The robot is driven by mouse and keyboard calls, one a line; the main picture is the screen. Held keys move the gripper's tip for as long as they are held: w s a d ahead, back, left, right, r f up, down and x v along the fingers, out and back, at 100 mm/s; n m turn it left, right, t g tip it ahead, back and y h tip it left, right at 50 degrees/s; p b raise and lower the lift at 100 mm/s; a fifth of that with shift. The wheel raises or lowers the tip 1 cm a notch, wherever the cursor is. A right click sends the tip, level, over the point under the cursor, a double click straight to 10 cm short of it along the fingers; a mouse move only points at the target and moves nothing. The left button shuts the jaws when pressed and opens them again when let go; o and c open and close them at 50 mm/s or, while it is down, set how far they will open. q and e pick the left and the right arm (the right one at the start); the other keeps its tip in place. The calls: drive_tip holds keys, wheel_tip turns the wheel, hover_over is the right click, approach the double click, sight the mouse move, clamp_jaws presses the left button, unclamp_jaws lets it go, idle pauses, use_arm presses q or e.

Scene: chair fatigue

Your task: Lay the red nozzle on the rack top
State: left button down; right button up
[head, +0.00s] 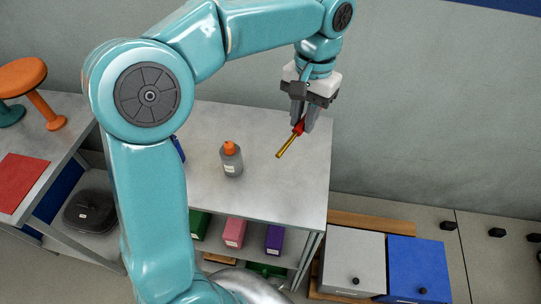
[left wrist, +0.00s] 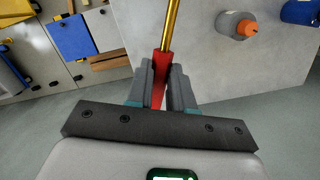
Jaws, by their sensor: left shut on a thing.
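The red nozzle (head: 287,144) has a red grip end and a thin brass-coloured tube. My left gripper (head: 303,121) is shut on its red end, and the tube points down and to the left in the head view. In the left wrist view the red end (left wrist: 161,66) sits between the fingers, and the tube runs away from them. The rack top (head: 270,190) is a grey surface behind and below the nozzle. I cannot tell the exact gap between them. My right gripper is not in view.
A grey bottle with an orange cap (head: 231,160) stands on the rack top, left of the nozzle. A blue item (head: 178,150) is partly hidden by my arm. Pink (head: 234,232) and purple (head: 274,239) boxes sit on the shelf below. The rack top's right half is clear.

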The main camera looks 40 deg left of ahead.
use_arm(q)
hover_over(294, 181)
drive_tip(key=f, duration=1.4)
drive_tip(key=shift+w+f, duration=0.2)
drive_tip(key=shift+f, duration=0.1)
wheel_tip(294, 181, down, 5)
drive_tip(key=shift+w, duration=0.1)
drive_tip(key=shift+f, duration=0.15)
drive_tip(key=c, duration=1)
unclamp_jaws()
